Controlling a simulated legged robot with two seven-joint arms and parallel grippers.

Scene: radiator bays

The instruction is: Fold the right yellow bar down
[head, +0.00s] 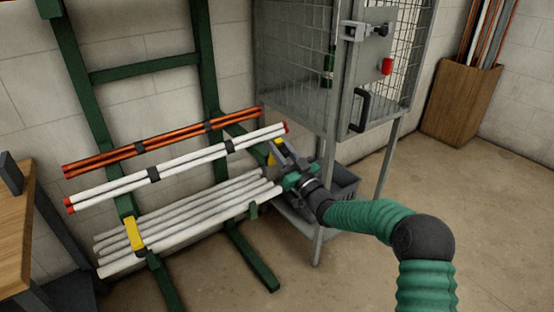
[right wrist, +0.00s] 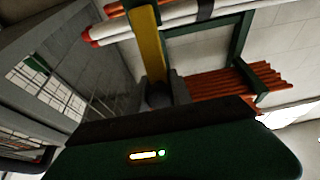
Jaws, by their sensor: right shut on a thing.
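The right yellow bar (head: 271,158) is on the right green upright of the rack, mostly hidden by my gripper in the head view. In the right wrist view the yellow bar (right wrist: 149,45) runs from the top edge down between the fingers. My right gripper (head: 279,149) is shut on it; its fingers (right wrist: 160,92) close around the bar's near end. The left yellow bar (head: 134,233) is on the left upright, beside the lower white pipes. My left gripper is not in view.
White pipes with red ends (head: 180,168) and orange pipes (head: 165,141) lie on the green rack (head: 145,68). A wire cage cabinet (head: 295,55) stands close right of my gripper, with a dark crate (head: 342,186) below. A wooden table (head: 14,225) is at left.

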